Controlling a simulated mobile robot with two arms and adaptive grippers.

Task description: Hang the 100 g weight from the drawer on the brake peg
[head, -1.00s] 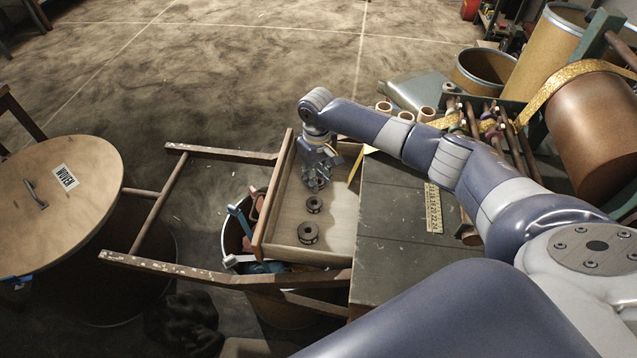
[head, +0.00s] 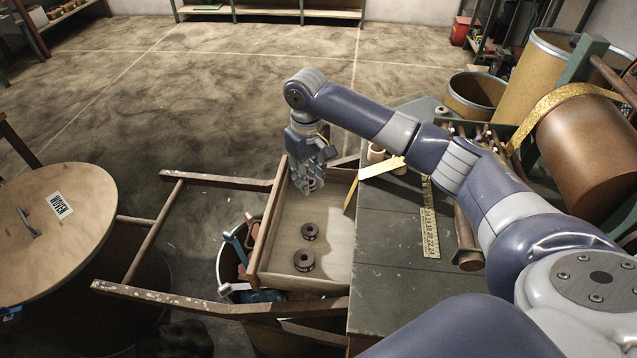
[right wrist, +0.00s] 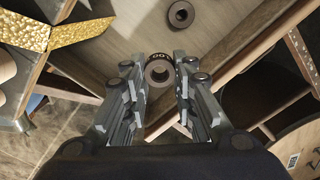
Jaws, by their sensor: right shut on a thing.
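My right gripper (head: 313,186) is shut on a small dark ring-shaped weight (right wrist: 159,74), which sits between the fingertips in the right wrist view. Part of its pale marking shows, apparently "100" seen upside down. The gripper points down over the far end of the open wooden drawer (head: 335,222). Two larger dark ring weights, a middle one (head: 311,231) and a nearer one (head: 303,260), lie on the drawer floor. I cannot make out the brake peg among the rods of the winding stand (head: 478,128). My left gripper is not in view.
A green-topped bench (head: 395,275) with a yellow ruler (head: 430,225) adjoins the drawer. A wooden frame (head: 150,220) and a bin of tools (head: 232,262) stand left of it. A big brown roll (head: 585,150) and drums are at the right.

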